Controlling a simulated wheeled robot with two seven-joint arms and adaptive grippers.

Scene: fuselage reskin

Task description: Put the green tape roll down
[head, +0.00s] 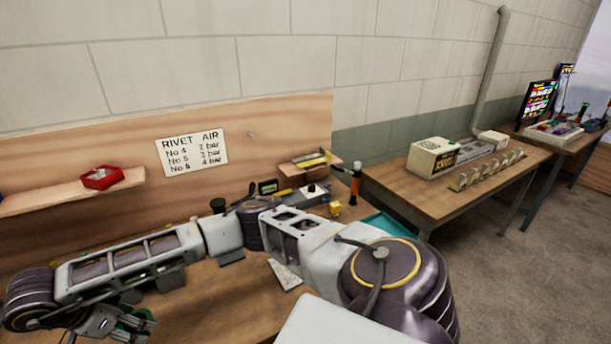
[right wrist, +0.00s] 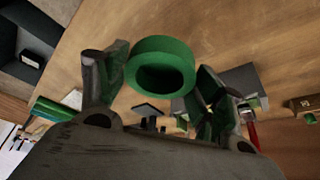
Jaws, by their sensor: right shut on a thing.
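The green tape roll (right wrist: 162,47) is in the right wrist view, between the two fingers of my right gripper (right wrist: 162,82). The gripper is shut on it, and the roll's round opening faces the camera. In the head view my right gripper (head: 118,323) is low at the left, over the wooden workbench (head: 235,298). Some green shows at its fingers there, but the roll's outline is too small and covered to make out. I cannot tell the gap between roll and bench. My left gripper is not in view.
My right arm hides much of the bench. A red item (head: 101,178) sits on a shelf (head: 50,197). A second table (head: 400,187) stands to the right.

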